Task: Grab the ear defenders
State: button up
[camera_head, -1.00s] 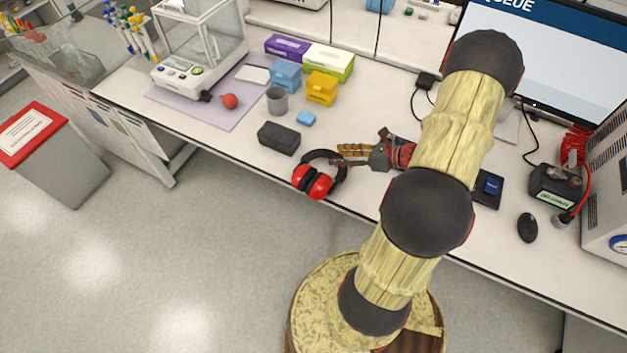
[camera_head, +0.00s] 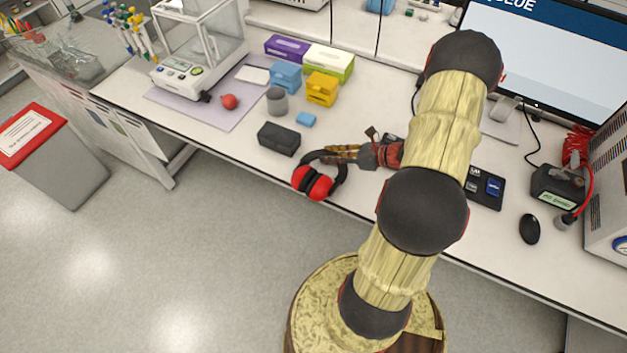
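The ear defenders (camera_head: 313,183), with red cups and a black headband, lie at the front edge of the white bench. The red cups are at the edge and the headband arches back and right from them. My gripper (camera_head: 328,155) comes in from the right, low over the bench, with its fingers over the far part of the headband. Its fingers overlap the band in the picture. I cannot tell whether they touch or close on it.
A black case (camera_head: 279,139) lies just left of the headband. A balance (camera_head: 186,70) is at the left. A black mouse (camera_head: 529,229) and monitor are at the right.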

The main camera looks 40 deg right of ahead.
grip_shut()
dwell(0.5)
